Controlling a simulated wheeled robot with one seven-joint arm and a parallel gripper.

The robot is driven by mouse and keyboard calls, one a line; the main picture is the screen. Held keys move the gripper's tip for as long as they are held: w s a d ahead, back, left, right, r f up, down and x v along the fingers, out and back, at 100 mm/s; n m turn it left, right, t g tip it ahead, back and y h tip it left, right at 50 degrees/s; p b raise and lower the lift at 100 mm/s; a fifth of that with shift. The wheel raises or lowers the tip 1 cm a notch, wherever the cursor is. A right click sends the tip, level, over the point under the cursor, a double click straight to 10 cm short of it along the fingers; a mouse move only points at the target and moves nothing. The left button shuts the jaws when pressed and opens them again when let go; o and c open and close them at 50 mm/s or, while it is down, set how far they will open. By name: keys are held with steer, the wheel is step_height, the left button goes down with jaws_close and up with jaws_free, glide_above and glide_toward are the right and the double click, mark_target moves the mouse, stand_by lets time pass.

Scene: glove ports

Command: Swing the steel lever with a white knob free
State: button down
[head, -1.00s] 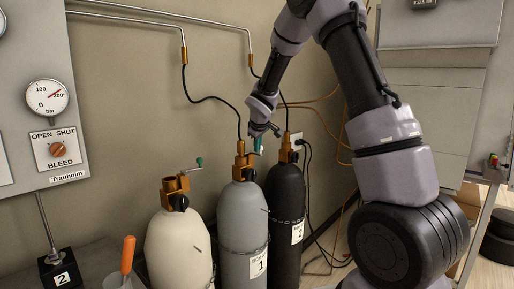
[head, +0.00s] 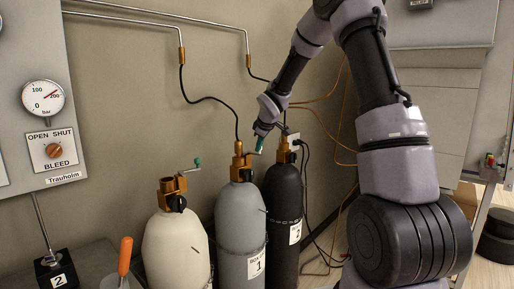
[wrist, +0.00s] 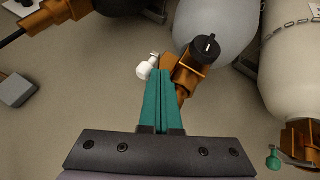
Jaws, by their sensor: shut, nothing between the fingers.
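The grey bottle (head: 240,220), marked 1, carries a brass yoke (head: 240,165) on its neck, which also shows in the wrist view (wrist: 197,75). A white knob (wrist: 147,70) sticks out on the left of this yoke in the wrist view; its steel lever is mostly hidden behind the fingers. I cannot make out the white knob in the head view. My gripper (wrist: 163,73) is shut and empty, its teal fingers together, with the tips just right of the white knob. Whether they touch is unclear. In the head view my gripper (head: 259,144) is beside the yoke's right side.
The cream bottle (head: 176,250) stands left, its brass yoke (head: 172,188) bearing a green-knobbed lever (head: 196,164). The black bottle (head: 284,210) stands close on the right. A black hose (head: 212,98) drops to the grey bottle's yoke. An orange-handled tool (head: 125,256) stands front left.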

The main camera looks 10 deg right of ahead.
steer(key=w+d+n+g+y, duration=0.3)
steer(key=w+d+n+y, duration=0.2)
steer(key=w+n, duration=0.3)
steer(key=n, duration=0.3)
steer(key=shift+g+y, duration=0.3)
steer(key=shift+g, duration=0.1)
steer(key=shift+w+d+r, duration=0.1)
steer(key=shift+w+r, duration=0.05)
steer(key=shift+w, duration=0.1)
stand_by(0.6)
